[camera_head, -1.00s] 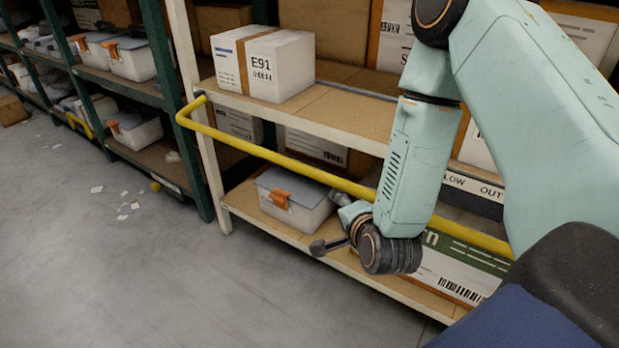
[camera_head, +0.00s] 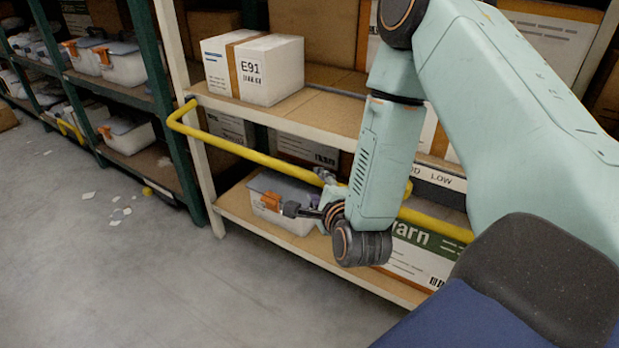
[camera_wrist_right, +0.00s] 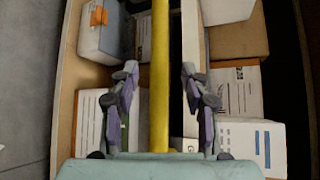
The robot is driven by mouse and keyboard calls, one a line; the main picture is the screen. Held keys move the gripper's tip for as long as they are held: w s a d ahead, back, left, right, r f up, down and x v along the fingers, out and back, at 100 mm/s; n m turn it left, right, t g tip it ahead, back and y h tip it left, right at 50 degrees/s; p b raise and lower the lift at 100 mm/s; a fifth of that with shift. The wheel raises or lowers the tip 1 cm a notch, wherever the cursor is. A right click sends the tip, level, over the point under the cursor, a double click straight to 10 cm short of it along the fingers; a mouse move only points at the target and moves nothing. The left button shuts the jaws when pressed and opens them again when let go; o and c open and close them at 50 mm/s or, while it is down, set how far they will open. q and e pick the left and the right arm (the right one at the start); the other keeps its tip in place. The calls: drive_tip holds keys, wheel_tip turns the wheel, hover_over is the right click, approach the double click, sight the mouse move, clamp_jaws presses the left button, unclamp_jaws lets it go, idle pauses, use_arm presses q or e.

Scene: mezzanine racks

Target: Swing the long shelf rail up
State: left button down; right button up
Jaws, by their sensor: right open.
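The long yellow shelf rail (camera_head: 255,155) sticks out in front of the rack, below the edge of the middle shelf, and runs from a bent left end to behind my right arm. My right gripper (camera_head: 306,192) is at the rail's middle stretch, one finger above it and one below it in the head view. In the right wrist view the rail (camera_wrist_right: 160,75) runs between the two spread fingers of this gripper (camera_wrist_right: 160,78), with a gap on each side. The gripper is open and empty. My right forearm hides part of the rail. My left gripper is not in view.
A white E91 box (camera_head: 270,70) stands on the middle shelf (camera_head: 315,105). A lidded bin with an orange latch (camera_head: 262,200) sits on the bottom shelf, close behind the gripper. Green racks (camera_head: 165,100) stand at left. The grey floor (camera_head: 130,270) is open, with paper scraps.

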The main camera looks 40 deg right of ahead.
sight(312, 180)
drive_tip(key=b+x, duration=0.1)
drive_tip(key=x, duration=0.5)
drive_tip(key=shift+w+d+f, duration=0.1)
drive_tip(key=shift+w+f, duration=0.05)
drive_tip(key=shift+w, duration=0.2)
drive_tip(key=shift+c, duration=0.2)
clamp_jaws()
